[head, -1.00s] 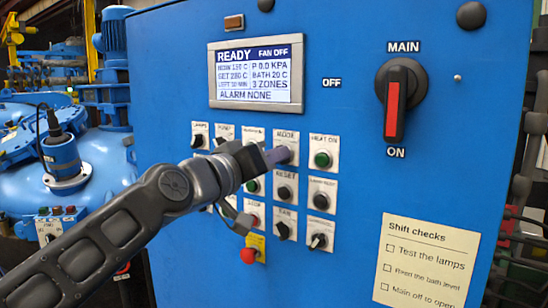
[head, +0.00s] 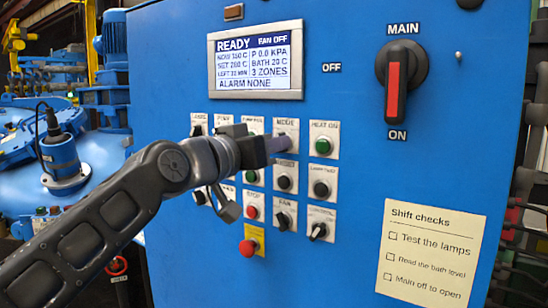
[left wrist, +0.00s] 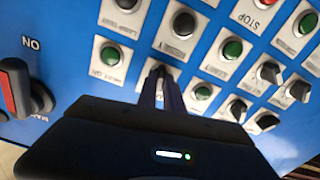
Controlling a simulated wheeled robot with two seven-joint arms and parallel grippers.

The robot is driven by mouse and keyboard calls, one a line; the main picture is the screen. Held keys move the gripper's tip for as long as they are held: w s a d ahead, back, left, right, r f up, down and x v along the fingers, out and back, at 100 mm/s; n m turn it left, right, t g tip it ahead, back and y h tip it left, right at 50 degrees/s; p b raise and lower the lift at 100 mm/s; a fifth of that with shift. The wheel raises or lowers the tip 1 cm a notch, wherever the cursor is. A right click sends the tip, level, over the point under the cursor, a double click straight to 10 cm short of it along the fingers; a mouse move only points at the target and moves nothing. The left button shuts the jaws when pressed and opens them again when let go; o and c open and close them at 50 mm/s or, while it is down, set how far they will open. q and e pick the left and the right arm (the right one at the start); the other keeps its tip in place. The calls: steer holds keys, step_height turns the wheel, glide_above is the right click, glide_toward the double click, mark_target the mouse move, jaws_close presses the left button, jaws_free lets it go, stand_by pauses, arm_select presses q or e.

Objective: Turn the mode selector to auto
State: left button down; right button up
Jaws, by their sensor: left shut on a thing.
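The mode selector (head: 292,130) is on a white plate labelled MODE in the top row of controls on the blue cabinet, below the screen. My left gripper (head: 284,145) is shut on its knob and covers most of it in the head view, so I cannot tell which position it points to. In the left wrist view the two fingers (left wrist: 160,85) are close together on the selector plate (left wrist: 153,70), and the knob is mostly hidden between them. My right gripper is not in view.
A green HEAT ON button (head: 323,146) is close on the right. The black and red main switch (head: 395,88) is upper right. The screen (head: 256,66) reads READY.

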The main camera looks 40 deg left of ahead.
arm_select(q)
steer(key=shift+m+b, duration=2.5)
steer(key=shift+m, duration=1.5)
steer(key=c, duration=1.5)
jaws_free()
steer(key=shift+s, duration=0.1)
steer(key=s+b, duration=0.1)
steer(key=s, duration=0.6)
steer(key=shift+s+d+b, duration=0.1)
steer(key=shift+s+b, duration=0.2)
